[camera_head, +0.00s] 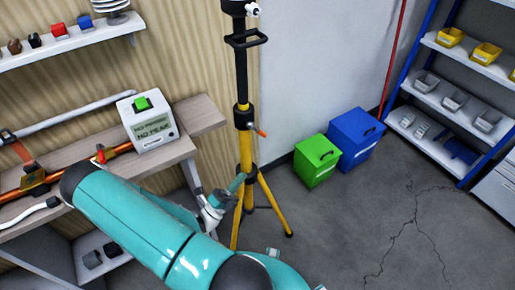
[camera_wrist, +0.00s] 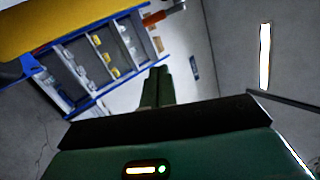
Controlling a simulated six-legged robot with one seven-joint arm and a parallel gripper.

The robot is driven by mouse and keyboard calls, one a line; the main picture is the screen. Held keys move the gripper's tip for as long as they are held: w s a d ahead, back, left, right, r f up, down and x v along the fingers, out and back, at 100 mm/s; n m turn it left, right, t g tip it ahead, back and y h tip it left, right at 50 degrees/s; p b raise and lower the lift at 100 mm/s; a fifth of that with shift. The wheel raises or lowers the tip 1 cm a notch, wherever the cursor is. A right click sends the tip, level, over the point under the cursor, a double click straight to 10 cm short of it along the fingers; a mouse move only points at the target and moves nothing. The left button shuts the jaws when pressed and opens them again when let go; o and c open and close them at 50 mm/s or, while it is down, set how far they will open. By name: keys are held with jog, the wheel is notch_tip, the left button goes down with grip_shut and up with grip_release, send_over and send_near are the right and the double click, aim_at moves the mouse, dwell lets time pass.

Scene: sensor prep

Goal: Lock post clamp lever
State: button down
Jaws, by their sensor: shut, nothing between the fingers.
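The tripod post (camera_head: 245,155) is yellow and black and stands upright in the middle of the head view. A black clamp collar (camera_head: 242,116) sits on it, with a small orange lever (camera_head: 262,132) sticking out to the right and slightly down. My gripper (camera_head: 241,179) is beside the post, below the lever, its fingers shut and empty. In the wrist view, the shut fingers (camera_wrist: 158,72) point up the picture. The orange lever (camera_wrist: 166,14) is beyond their tips at the top, apart from them. The yellow post (camera_wrist: 60,25) fills the upper left corner.
A workbench (camera_head: 205,112) with a white box with a green button (camera_head: 150,122) stands at left. A green bin (camera_head: 316,160) and a blue bin (camera_head: 356,138) sit behind the post. Blue-framed shelving (camera_head: 470,105) is at right. The cracked floor (camera_head: 385,225) is clear.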

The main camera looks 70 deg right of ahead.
jog(key=n, duration=0.1)
jog(key=n+t+h, duration=0.1)
jog(key=n, duration=0.1)
jog(key=shift+s+a+f+n+t+h, duration=0.2)
jog(key=shift+s+f+n+t+h, duration=0.1)
jog(key=shift+s, duration=0.1)
send_near(258, 130)
jog(key=s+d, duration=0.4)
jog(key=d, duration=0.1)
jog(key=shift+r, duration=0.35)
